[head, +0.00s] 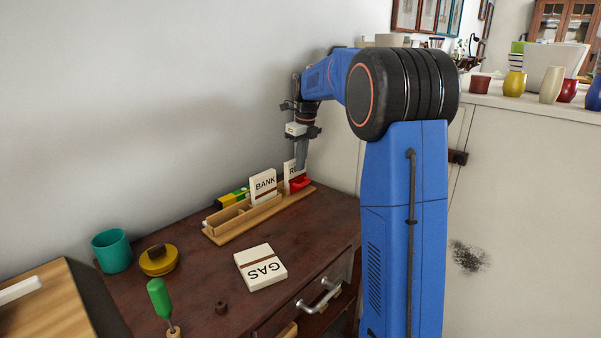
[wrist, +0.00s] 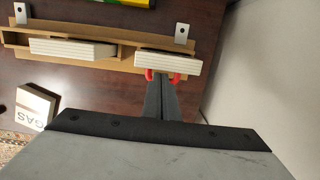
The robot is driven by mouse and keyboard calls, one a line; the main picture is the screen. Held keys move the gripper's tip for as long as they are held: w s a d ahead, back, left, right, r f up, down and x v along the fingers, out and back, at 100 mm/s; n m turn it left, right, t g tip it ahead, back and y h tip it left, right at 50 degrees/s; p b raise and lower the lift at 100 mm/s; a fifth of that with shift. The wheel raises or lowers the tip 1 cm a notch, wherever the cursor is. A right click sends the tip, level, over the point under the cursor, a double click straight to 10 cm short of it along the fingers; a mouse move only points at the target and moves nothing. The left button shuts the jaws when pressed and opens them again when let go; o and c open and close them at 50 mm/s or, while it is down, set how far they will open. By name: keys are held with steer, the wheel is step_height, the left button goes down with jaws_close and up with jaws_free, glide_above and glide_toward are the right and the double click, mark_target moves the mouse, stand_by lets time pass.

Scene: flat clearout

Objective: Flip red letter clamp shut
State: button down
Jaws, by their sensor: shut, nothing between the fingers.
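The red letter clamp (head: 301,183) is at the right end of the wooden letter rack (head: 262,222), beside a white letter block marked with an R (head: 289,172). My gripper (head: 301,168) is shut and empty, pointing down just above the clamp. In the wrist view, the shut fingertips (wrist: 161,77) reach the edge of the block, and red parts of the clamp (wrist: 176,78) show on both sides of them. The fingers hide the middle of the clamp. I cannot tell whether they touch it or how far it is swung.
A block marked BANK (head: 263,187) stands in the rack. A GAS block (head: 260,267) lies on the dark desk (head: 205,285). A teal cup (head: 112,251), a yellow round object (head: 158,261) and a green-handled tool (head: 159,298) are at left. The wall is close behind the rack.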

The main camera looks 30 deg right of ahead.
step_height(320, 180, up, 13)
steer(key=s, duration=0.2)
steer(key=s+a+n, duration=0.6)
steer(key=s+n, duration=0.2)
steer(key=s, duration=0.2)
steer(key=s+a+f+n+t, duration=0.1)
steer(key=s+a+f+n, duration=0.2)
steer(key=s+f+n, duration=0.4)
steer(key=s+a+f+n+t, duration=0.1)
steer(key=s+a+f+n, duration=0.3)
steer(key=s+n, duration=0.5)
steer(key=s+a+f+n+t, duration=0.1)
steer(key=s+a+f+n, duration=0.2)
steer(key=s+f+n, duration=0.5)
steer(key=s+f, duration=0.1)
steer(key=s, duration=0.6)
steer(key=shift+a+f, duration=0.25)
steer(key=shift+f, duration=0.05)
steer(key=shift+s, duration=0.1)
